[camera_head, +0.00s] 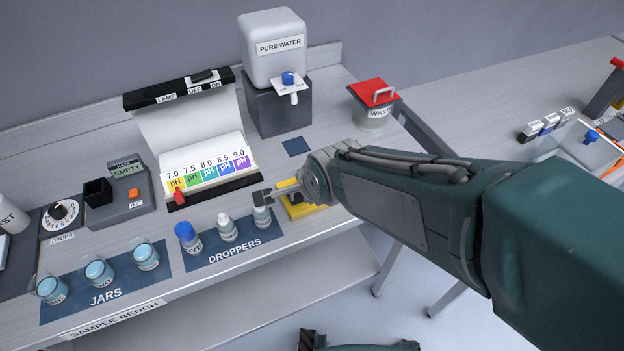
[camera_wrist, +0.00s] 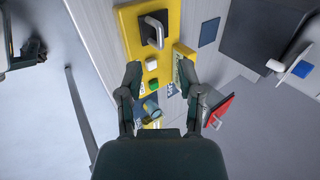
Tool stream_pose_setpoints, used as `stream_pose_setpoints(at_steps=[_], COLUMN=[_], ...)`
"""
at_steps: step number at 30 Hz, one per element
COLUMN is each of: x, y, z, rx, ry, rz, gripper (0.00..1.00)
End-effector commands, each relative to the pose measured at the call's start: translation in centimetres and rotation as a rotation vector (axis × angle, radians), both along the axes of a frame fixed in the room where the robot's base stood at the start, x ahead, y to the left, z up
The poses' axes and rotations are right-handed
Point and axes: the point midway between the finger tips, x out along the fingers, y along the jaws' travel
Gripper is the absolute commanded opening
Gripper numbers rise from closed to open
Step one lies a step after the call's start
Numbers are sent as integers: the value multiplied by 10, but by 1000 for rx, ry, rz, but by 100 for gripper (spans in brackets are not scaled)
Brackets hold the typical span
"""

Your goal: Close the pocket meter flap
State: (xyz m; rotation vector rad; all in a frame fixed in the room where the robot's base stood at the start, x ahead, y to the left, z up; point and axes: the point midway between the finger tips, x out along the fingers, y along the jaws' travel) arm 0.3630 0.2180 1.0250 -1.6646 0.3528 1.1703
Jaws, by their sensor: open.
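The yellow pocket meter (camera_head: 311,209) lies on the bench right of the droppers, partly hidden behind my arm. My gripper also shows in the head view (camera_head: 262,197).
The droppers mat (camera_head: 222,259) with several bottles is just left of my gripper. The pH chart stand (camera_head: 186,84), pure water tank (camera_head: 274,48) and red-lidded waste jar (camera_head: 375,93) stand behind. A blue square (camera_head: 296,146) lies on clear bench.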

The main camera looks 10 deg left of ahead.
Motion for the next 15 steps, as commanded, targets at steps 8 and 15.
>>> stream_pose_setpoints(at_steps=[8, 15], x=[-21, -29], y=[-12, -16], z=[36, 48], rx=[2, -1], ry=[-3, 1], rz=[0, 0], gripper=[47, 47])
